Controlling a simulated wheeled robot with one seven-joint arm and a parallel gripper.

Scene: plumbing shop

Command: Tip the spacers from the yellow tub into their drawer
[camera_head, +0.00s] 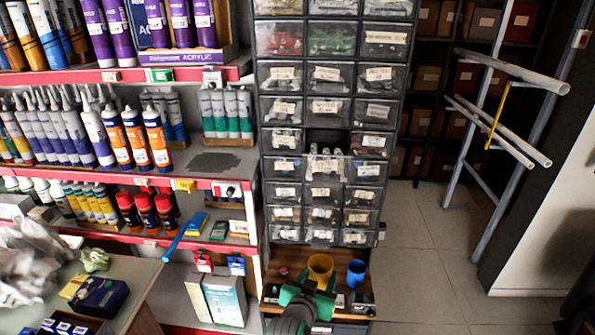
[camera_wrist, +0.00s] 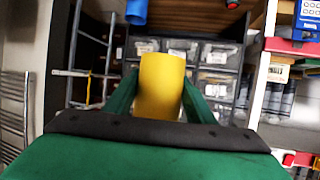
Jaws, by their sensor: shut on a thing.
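The yellow tub (camera_head: 320,266) is at the wooden shelf below the drawer cabinet, its mouth upward in the head view. My green gripper (camera_head: 309,292) is shut on it from the near side. In the wrist view the yellow tub (camera_wrist: 162,88) sits between the two fingers of my gripper (camera_wrist: 160,102). I cannot see any spacers inside it, nor tell whether it touches the shelf. One drawer (camera_head: 326,168) in the middle column is pulled out, with a dark gap above it. Some small pale pieces show there, too small to identify.
A blue tub (camera_head: 356,271) stands just right of the yellow one on the wooden shelf (camera_head: 292,258). Closed labelled drawers (camera_head: 285,140) surround the open one. Shelves of tubes and bottles stand left. A pipe rack (camera_head: 505,130) stands right, with clear floor (camera_head: 420,260) before it.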

